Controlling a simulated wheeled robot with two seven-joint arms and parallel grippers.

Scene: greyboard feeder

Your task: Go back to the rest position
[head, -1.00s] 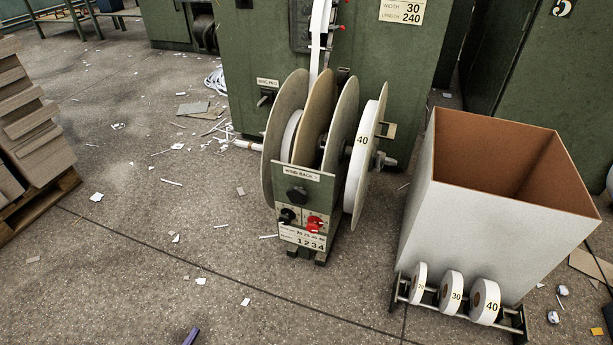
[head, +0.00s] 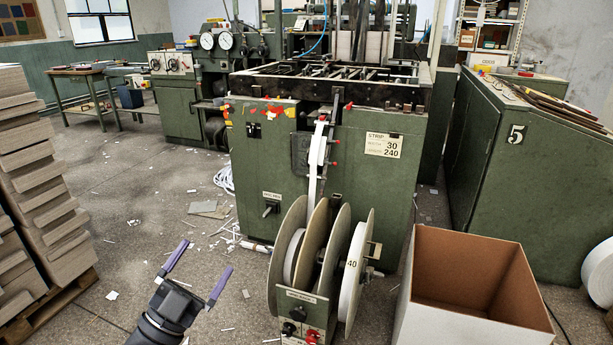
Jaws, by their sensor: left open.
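My left gripper (head: 200,268) shows at the lower left, its two purple-tipped fingers spread apart with nothing between them. It is in the air above the floor, left of the wind-back reel stand (head: 302,306) and apart from it. The stand carries several large discs with white strip rolls, one marked 40 (head: 350,277). My right gripper is not in view.
The green feeder machine (head: 350,205) stands behind the reel stand. An open cardboard box (head: 470,325) is at the lower right. Stacked greyboard on a pallet (head: 52,308) is at the left. The floor between them is open, with paper scraps.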

